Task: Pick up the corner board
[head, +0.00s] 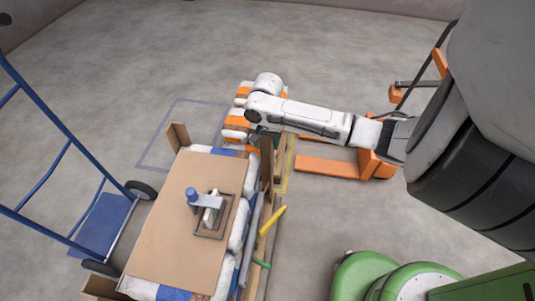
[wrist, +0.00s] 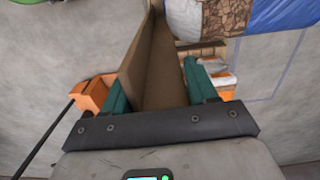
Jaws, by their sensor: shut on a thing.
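The corner board is a long brown L-shaped strip (wrist: 165,75) in the wrist view, running up and away between the two green fingers of my gripper (wrist: 157,82). My gripper is shut on it, one finger on each side. In the head view the corner board (head: 267,160) stands at the far right corner of the loaded pallet, below the end of my arm. The fingers are mostly hidden there by my arm. I cannot tell whether the board's lower end touches the pallet.
White and blue sacks (head: 238,220) are stacked under a cardboard sheet (head: 170,215) holding a strapping tool (head: 205,200). Another brown corner piece (head: 178,136) stands at the far left corner. A blue hand truck (head: 100,225) is left, an orange pallet jack (head: 340,166) right.

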